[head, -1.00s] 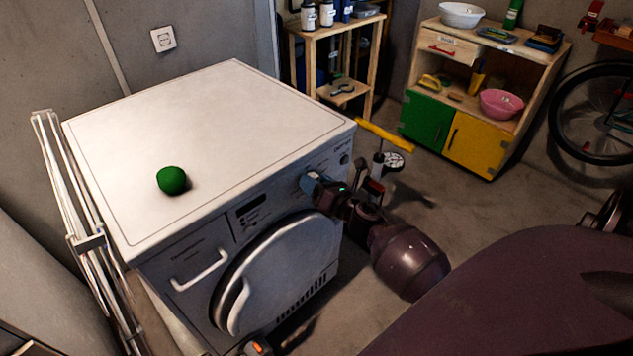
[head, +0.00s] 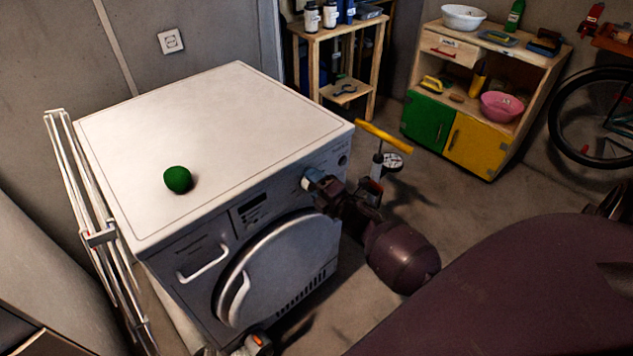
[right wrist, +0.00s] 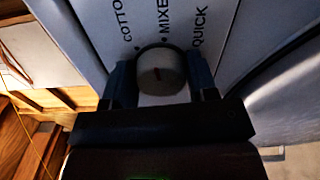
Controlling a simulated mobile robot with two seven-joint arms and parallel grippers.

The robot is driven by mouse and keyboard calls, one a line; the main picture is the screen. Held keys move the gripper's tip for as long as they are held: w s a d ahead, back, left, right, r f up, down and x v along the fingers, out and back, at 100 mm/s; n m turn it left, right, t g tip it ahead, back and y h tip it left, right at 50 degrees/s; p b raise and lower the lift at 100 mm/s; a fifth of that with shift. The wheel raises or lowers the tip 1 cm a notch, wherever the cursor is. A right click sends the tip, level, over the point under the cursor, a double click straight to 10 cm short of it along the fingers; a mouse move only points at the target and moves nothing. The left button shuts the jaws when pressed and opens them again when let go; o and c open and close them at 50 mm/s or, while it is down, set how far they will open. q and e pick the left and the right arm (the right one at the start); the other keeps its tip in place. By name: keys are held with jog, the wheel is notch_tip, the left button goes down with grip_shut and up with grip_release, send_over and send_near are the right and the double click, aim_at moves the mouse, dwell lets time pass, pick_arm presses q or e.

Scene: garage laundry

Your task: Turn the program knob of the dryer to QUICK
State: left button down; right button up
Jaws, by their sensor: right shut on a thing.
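The white dryer (head: 215,150) stands at the left, its front facing the lower right. I cannot tell exactly which label the mark points to. My right gripper (head: 313,181) is shut on the knob, one finger on each side of it (right wrist: 160,82). A dark part with an orange spot at the bottom edge seems to be my left gripper (head: 257,345); its jaws are unclear.
A green ball (head: 178,180) lies on the dryer top. A white folding rack (head: 95,235) leans at the dryer's left. Behind are a wooden shelf (head: 335,32) and a cabinet with green and yellow doors (head: 475,145). The floor to the right is partly clear.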

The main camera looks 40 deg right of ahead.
jog(key=m+p, duration=0.1)
jog(key=m, duration=0.2)
jog(key=shift+m, duration=0.4)
jog(key=m, duration=0.2)
jog(key=shift+m+p, duration=0.3)
jog(key=shift+p, duration=0.1)
jog(key=m, duration=0.2)
jog(key=shift+f+m+p, duration=0.1)
jog(key=shift+m+p, duration=0.2)
jog(key=shift+m, duration=0.8)
jog(key=shift+a+f+m+p, duration=0.1)
jog(key=shift+m+p, duration=0.25)
jog(key=shift+m, duration=0.75)
jog(key=o, duration=0.9)
